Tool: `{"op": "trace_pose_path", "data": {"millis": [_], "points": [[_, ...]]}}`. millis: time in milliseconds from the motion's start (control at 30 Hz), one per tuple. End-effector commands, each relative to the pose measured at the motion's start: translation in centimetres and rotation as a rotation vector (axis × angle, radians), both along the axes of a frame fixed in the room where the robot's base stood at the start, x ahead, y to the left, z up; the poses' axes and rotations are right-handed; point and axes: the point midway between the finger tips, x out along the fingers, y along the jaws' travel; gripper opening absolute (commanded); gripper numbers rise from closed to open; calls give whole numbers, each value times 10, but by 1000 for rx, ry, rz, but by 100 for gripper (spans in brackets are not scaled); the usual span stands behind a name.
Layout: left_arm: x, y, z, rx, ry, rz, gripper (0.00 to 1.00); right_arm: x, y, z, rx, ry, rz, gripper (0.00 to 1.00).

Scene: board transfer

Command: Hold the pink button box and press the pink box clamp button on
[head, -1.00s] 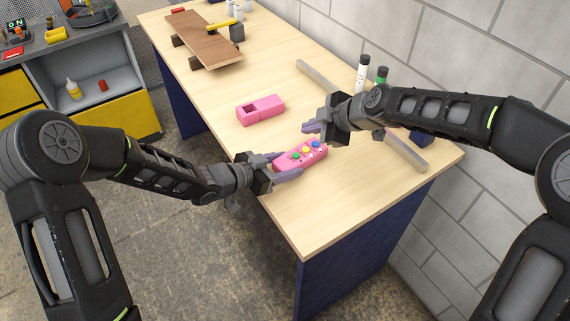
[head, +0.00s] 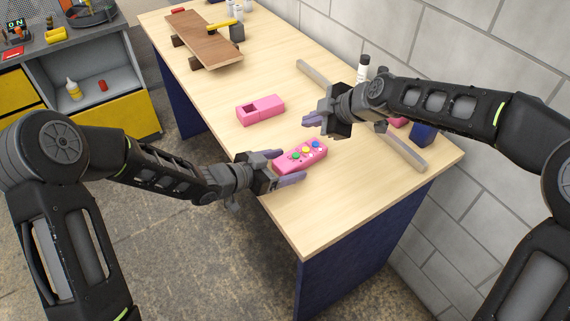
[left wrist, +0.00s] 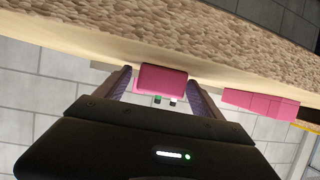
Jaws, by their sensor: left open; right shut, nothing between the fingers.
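The pink button box (head: 312,160) lies on the table near its front edge, with green, yellow, red and blue buttons on top. My left gripper (head: 283,166) is open at the left end of the box, its fingers on either side. In the left wrist view the box (left wrist: 162,79) shows between the two spread fingers (left wrist: 160,88). My right gripper (head: 314,120) is shut and empty, above the table behind the button box and apart from it. I cannot tell which button is the clamp button.
A second pink box (head: 261,109) with an opening lies farther back; it also shows in the left wrist view (left wrist: 262,104). A long grey bar (head: 405,153) runs along the wall side. A skateboard-like board (head: 203,40) with a yellow-handled hammer (head: 222,25) is at the far end.

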Motion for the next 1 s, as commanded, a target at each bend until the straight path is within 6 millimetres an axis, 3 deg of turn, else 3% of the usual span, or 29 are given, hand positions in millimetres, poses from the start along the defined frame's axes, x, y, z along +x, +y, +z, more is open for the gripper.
{"op": "trace_pose_path", "data": {"millis": [267, 800, 1000], "points": [[-6, 8, 4, 1, -3, 1, 78, 0, 0, 0, 0, 0, 0, 0], [-65, 76, 41, 2, -2, 3, 78, 0, 0, 0, 0, 0, 0, 0], [-73, 83, 46, 1, -1, 0, 78, 0, 0, 0, 0, 0, 0, 0]]}}
